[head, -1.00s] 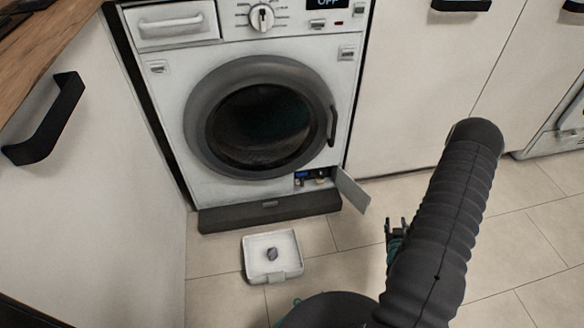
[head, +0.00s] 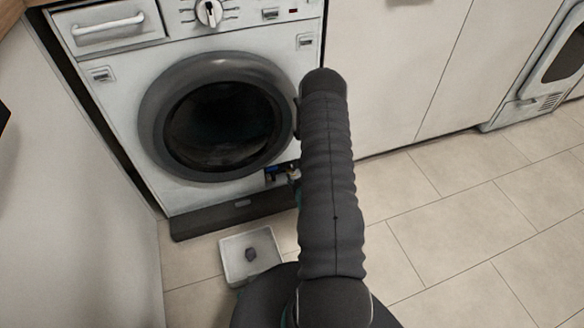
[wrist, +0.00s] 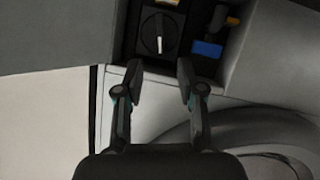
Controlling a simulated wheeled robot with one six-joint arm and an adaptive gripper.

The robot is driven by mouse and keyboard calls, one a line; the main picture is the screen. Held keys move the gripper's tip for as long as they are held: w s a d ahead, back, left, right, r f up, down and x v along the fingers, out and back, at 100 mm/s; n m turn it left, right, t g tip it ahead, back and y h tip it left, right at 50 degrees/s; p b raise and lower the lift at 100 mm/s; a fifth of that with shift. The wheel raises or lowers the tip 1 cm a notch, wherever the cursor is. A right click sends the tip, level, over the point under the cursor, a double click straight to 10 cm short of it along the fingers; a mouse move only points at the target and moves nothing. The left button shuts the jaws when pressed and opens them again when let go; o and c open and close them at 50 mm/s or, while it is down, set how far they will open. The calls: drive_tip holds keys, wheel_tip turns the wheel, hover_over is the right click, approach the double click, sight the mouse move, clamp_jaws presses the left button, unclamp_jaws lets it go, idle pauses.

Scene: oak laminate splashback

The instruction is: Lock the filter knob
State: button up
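The filter knob (wrist: 159,33) is a dark round knob with a pale pointer line, set in a recess at the washing machine's lower right. In the wrist view it lies just beyond my gripper (wrist: 158,82), whose two fingers are apart with nothing between them. The fingertips point toward the knob, and I see no contact. In the head view my arm hides the gripper and the knob. The washing machine (head: 118,150) stands with its round door shut. A blue part (wrist: 207,50) and an orange-brown part (wrist: 233,21) sit beside the knob.
A white tray (head: 231,272) with a small dark lump (head: 251,254) lies on the floor before the machine's dark plinth (head: 200,223). Cabinet fronts (head: 390,70) stand to the right. The tiled floor (head: 470,240) at right is clear.

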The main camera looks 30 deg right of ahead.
sight(292, 167)
drive_tip(key=x, duration=0.7)
drive_tip(key=shift+w, duration=0.1)
clamp_jaws()
